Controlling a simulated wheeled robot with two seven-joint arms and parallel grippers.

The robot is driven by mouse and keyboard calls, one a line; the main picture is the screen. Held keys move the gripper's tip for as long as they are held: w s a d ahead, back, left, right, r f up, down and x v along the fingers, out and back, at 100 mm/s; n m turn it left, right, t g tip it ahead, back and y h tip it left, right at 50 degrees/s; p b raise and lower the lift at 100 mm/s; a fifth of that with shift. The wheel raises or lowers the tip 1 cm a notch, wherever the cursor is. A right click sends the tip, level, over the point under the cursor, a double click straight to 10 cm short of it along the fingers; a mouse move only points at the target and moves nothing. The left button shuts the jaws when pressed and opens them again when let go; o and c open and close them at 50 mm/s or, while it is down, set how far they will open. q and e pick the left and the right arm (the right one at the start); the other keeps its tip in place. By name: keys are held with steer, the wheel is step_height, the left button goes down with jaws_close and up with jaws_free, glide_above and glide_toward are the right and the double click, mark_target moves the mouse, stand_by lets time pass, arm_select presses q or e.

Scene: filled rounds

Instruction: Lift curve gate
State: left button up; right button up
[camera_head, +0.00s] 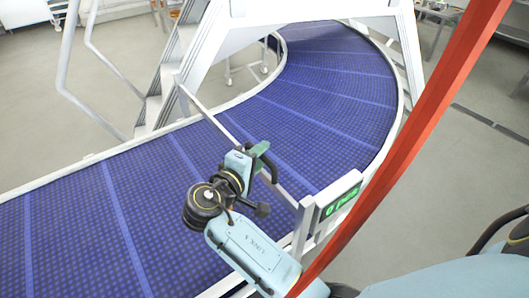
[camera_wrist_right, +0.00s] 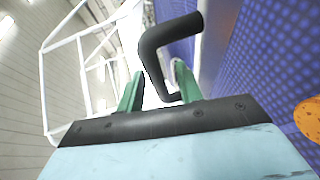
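A thin grey bar (camera_head: 222,130), which looks like the curve gate, runs across the blue conveyor belt (camera_head: 330,98) from near the stairs to the display post. My right gripper (camera_head: 262,160) is over the belt beside the bar. In the right wrist view, a black bent handle (camera_wrist_right: 152,62) reaches in front of my right gripper (camera_wrist_right: 160,82). Its lower part lies between the two green fingers, which stand apart; I cannot tell whether they touch it. What the handle is fixed to is not clear. My left gripper is not in view.
A display (camera_head: 339,196) reading "0 pcs" stands at the belt's near edge. A red beam (camera_head: 412,130) crosses the head view close to me. White stairs (camera_head: 165,85) stand behind the belt. An orange rounded thing (camera_wrist_right: 309,118) shows at the wrist view's right edge.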

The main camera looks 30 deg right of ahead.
steer(key=b+v, duration=0.1)
steer(key=v, duration=0.9)
steer(key=shift+s+a, duration=0.15)
steer(key=shift+a, duration=0.2)
steer(key=shift+r, duration=0.1)
